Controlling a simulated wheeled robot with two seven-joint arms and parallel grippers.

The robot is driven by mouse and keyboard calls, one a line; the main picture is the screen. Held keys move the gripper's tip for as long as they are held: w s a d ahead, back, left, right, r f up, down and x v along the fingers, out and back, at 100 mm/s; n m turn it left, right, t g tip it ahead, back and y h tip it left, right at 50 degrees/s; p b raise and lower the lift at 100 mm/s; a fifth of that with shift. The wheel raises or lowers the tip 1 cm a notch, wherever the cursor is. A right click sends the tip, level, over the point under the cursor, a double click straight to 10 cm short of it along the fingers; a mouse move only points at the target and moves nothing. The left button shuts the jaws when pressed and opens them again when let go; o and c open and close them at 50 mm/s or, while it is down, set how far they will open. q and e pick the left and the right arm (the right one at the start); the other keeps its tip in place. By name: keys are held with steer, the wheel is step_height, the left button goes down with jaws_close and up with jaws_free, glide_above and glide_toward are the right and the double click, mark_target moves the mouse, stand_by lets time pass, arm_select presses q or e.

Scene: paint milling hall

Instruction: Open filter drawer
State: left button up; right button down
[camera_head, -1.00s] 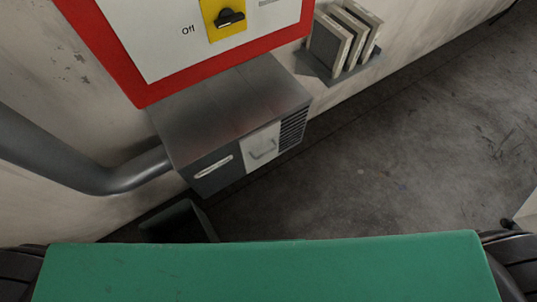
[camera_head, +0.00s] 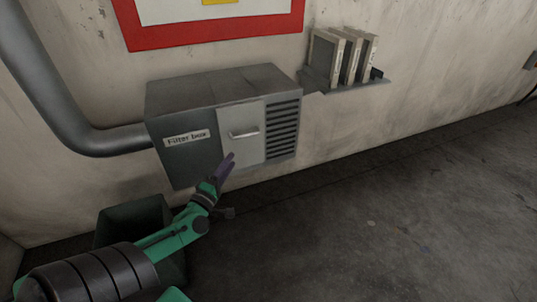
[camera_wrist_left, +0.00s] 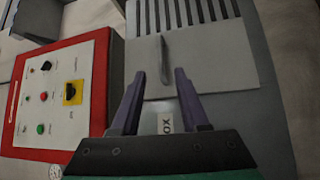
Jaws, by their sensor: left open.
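The filter box (camera_head: 190,153) is a grey metal box on the wall with a "Filter box" label. Its light grey drawer front (camera_head: 252,149) is flush with the box and carries a bar handle (camera_head: 243,134). My left gripper (camera_head: 227,166) is just below and in front of the drawer front, apart from the handle. In the left wrist view the gripper (camera_wrist_left: 161,88) is open, its two purple fingers spread, with the handle (camera_wrist_left: 164,60) ahead between and beyond the tips. Nothing is between the fingers. My right gripper is not in view.
A shelf (camera_head: 350,87) with several filter panels (camera_head: 326,60) is right of the box. A dark bin (camera_head: 133,219) stands below left. A pipe (camera_head: 62,105) enters the box's left side. A red-framed panel (camera_wrist_left: 64,98) is nearby. The floor at right is clear.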

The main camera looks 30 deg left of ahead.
mark_target(248, 136)
arm_select(q)
steer(key=b+x, duration=0.1)
steer(key=x, duration=1.2)
steer(key=shift+a+b, duration=0.25)
steer(key=shift+b, duration=0.15)
steer(key=shift+w, duration=0.35)
jaws_close()
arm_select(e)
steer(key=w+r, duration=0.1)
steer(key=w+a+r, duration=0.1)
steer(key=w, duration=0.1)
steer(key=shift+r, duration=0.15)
